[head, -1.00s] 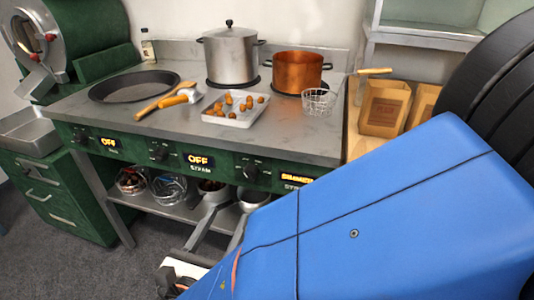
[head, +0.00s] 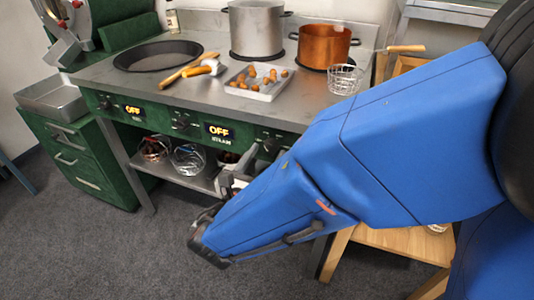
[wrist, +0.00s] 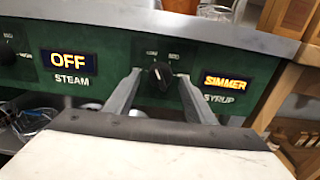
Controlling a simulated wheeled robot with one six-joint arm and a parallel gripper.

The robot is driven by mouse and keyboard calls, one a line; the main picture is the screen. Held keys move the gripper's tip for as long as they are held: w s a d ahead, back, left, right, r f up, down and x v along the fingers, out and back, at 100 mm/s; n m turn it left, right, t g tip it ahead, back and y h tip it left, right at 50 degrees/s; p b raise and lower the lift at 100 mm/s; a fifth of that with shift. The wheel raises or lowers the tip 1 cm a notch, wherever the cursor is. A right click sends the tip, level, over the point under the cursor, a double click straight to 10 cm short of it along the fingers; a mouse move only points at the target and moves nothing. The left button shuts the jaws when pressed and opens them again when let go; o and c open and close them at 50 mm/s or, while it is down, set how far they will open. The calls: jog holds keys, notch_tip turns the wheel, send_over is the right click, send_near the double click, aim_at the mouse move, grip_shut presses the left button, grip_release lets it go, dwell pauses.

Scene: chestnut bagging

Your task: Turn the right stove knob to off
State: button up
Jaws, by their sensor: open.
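The right stove knob (wrist: 160,76) is a black dial on the green front panel. It shows in the wrist view beside a lit label reading SIMMER (wrist: 227,84), with SYRUP printed below. My gripper (wrist: 158,88) is open, one finger on each side of the knob as seen from the wrist; I cannot tell whether either finger touches it. In the head view my blue arm hides the SIMMER label, and my gripper (head: 232,178) shows only in part, low in front of the panel.
The steam knob (head: 181,121) and its OFF label (head: 219,131) are to the left. A steel pot (head: 257,30), a copper pot (head: 325,46), a tray of chestnuts (head: 257,88) and a wire basket (head: 345,80) stand on the stove top (head: 300,105). A lower shelf (head: 205,183) holds bowls.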

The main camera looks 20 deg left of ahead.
jog(key=shift+w, duration=0.45)
jog(key=c, duration=1)
jog(key=shift+c, duration=0.2)
jog(key=n, duration=0.5)
jog(key=shift+d+n, duration=0.1)
jog(key=shift+n, duration=0.2)
jog(key=n, duration=0.6)
jog(key=shift+n, duration=0.3)
